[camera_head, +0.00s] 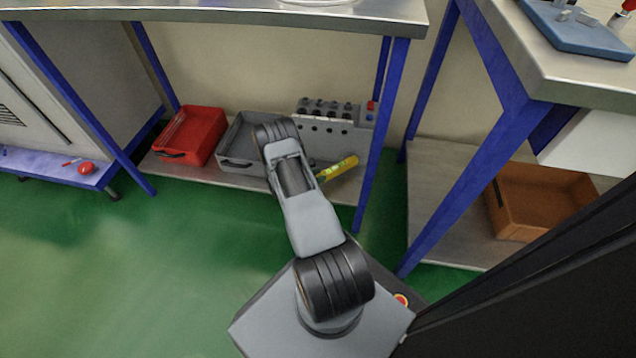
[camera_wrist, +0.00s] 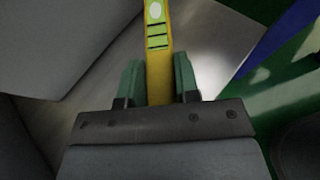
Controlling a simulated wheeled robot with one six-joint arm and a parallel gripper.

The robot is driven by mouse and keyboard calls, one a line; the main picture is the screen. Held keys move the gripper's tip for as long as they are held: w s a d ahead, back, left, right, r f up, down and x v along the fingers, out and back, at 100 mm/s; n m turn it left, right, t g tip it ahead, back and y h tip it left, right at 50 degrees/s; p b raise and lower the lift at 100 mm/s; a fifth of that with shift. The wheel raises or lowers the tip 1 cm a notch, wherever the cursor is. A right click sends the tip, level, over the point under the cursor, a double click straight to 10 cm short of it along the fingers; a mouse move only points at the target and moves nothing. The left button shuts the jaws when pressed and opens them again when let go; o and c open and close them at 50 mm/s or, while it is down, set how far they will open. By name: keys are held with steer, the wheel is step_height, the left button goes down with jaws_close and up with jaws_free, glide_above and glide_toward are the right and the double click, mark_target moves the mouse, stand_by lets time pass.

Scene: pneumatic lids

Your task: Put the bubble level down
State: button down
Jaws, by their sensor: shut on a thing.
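The bubble level is a yellow bar with a green vial. In the head view the bubble level (camera_head: 338,168) shows just right of my arm, in front of the lower shelf under the left table. In the wrist view the bubble level (camera_wrist: 157,50) runs lengthwise away from me, between the two green fingers. My gripper (camera_wrist: 158,80) is shut on it. In the head view my arm hides most of the gripper. I cannot tell whether the level touches the shelf.
On the lower shelf (camera_head: 340,192) stand a red bin (camera_head: 190,135), a grey bin (camera_head: 240,140) and a grey unit with knobs (camera_head: 335,120). A blue table leg (camera_head: 381,140) rises to the right. An orange-brown bin (camera_head: 540,200) sits under the right table.

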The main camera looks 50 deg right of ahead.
step_height(320, 180, down, 3)
steer(key=shift+d+f+b, duration=0.1)
steer(key=shift+f+b, duration=0.1)
steer(key=shift+b, duration=0.85)
steer(key=shift+r, duration=0.15)
steer(key=c, duration=0.8)
jaws_free()
steer(key=shift+c, duration=0.2)
